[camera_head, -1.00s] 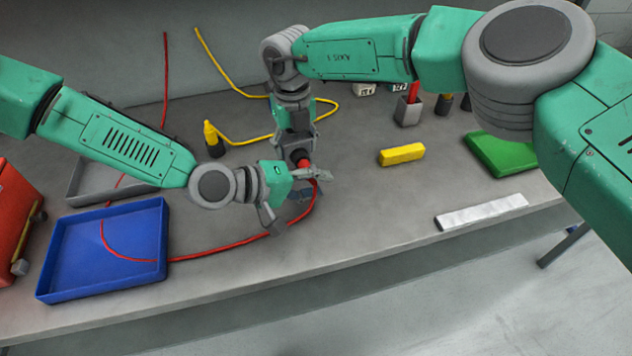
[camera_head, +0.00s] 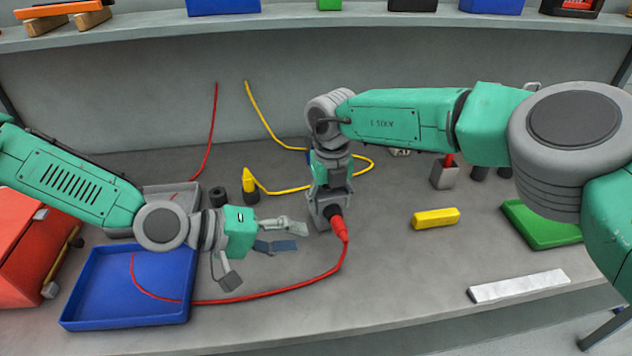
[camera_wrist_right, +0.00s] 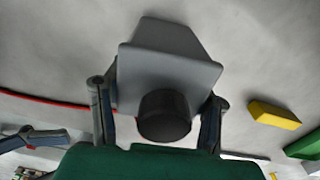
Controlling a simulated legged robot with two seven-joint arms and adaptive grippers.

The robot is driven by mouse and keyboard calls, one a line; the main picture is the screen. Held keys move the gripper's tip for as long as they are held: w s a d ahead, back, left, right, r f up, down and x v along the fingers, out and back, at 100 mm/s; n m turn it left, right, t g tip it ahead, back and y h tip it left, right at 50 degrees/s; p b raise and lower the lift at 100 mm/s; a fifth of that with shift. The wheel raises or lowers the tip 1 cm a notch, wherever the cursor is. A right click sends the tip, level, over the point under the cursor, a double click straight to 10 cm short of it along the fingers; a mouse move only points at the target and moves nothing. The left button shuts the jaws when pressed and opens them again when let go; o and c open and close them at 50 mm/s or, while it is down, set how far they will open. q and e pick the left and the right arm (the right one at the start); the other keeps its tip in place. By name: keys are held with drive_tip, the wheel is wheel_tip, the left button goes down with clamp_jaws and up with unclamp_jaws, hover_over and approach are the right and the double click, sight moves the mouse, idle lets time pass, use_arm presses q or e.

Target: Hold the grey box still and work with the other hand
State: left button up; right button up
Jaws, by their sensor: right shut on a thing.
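The grey box (camera_head: 318,208) sits on the bench near the middle, mostly under my right gripper (camera_head: 328,190). In the right wrist view the grey box (camera_wrist_right: 165,70) lies between the two fingers, its black round socket (camera_wrist_right: 163,115) towards me. The right gripper is shut on it. The red plug (camera_head: 340,230) meets the black socket in the head view; how deep it sits I cannot tell. Its red cable (camera_head: 270,293) curves left across the bench. My left gripper (camera_head: 260,254) is open and empty, left of the box and apart from the plug.
A blue tray (camera_head: 68,318) and grey tray (camera_head: 125,232) lie left, beside a red case (camera_head: 25,245). A yellow plug (camera_head: 250,182) stands upright behind the left gripper. A yellow block (camera_head: 435,218), green tray (camera_head: 540,228) and white strip (camera_head: 518,286) lie right.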

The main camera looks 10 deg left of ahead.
idle(0.4)
drive_tip(key=o, duration=1.4)
drive_tip(key=shift+r, duration=0.1)
